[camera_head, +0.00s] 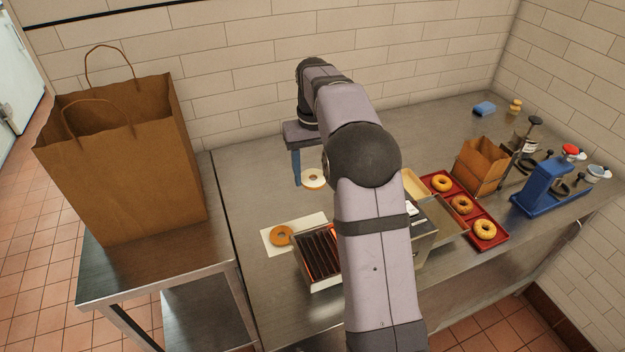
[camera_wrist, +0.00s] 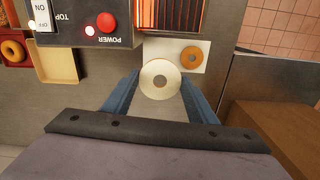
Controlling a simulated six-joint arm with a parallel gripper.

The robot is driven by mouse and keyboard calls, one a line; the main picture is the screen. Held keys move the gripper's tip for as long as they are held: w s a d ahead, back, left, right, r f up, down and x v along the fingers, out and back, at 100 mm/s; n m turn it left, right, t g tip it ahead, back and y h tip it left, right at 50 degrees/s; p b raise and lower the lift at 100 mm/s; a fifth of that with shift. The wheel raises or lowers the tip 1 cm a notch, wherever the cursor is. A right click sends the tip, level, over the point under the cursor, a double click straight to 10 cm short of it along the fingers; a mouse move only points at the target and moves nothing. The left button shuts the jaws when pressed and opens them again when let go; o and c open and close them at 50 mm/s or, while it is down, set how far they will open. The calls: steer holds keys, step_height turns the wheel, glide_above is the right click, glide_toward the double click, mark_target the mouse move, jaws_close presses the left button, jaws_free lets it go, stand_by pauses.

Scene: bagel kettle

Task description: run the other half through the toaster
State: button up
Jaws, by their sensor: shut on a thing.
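My gripper (camera_wrist: 160,90) is shut on a pale, cut bagel half (camera_wrist: 159,80), which shows between its blue fingers in the wrist view. In the head view the held half (camera_head: 313,179) is above the counter behind the toaster. The other bagel half (camera_head: 281,236) lies brown side up on a white sheet (camera_head: 267,243), left of the toaster; it also shows in the wrist view (camera_wrist: 191,57). The toaster (camera_head: 317,257) has a slatted conveyor with glowing orange elements. Its red power button (camera_wrist: 106,22) and lit lamp show in the wrist view. My arm hides much of the toaster.
A red tray (camera_head: 463,192) with whole bagels lies right of the toaster, near an empty beige tray (camera_head: 414,184). A brown box (camera_head: 481,166) and blue slicer (camera_head: 546,187) stand farther right. A large paper bag (camera_head: 125,160) stands on the left table. The back-left counter is clear.

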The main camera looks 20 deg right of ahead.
mark_target(318, 176)
steer(key=s+a+r+m+p, duration=0.2)
steer(key=s+r+p, duration=0.1)
steer(key=s, duration=0.6)
steer(key=s+f+m, duration=0.2)
steer(key=m, duration=0.1)
steer(key=s+f+m, duration=0.2)
steer(key=f+m, duration=0.1)
steer(key=s+a+f+m, duration=0.1)
steer(key=s+f+m, duration=0.1)
steer(key=m, duration=0.1)
steer(key=shift+s+f, duration=0.15)
steer(key=shift+s, duration=0.1)
steer(key=shift+w+d+f+m, duration=0.1)
steer(key=shift+w+m, duration=0.05)
steer(key=shift+m, duration=0.85)
steer(key=w+m, duration=0.1)
steer(key=m, duration=0.1)
steer(key=shift+d+m, duration=0.1)
steer(key=shift+m, duration=0.2)
steer(key=shift+w+m, duration=0.15)
steer(key=shift+m, duration=1.05)
steer(key=shift+f, duration=0.1)
steer(key=shift+f+b, duration=2.6)
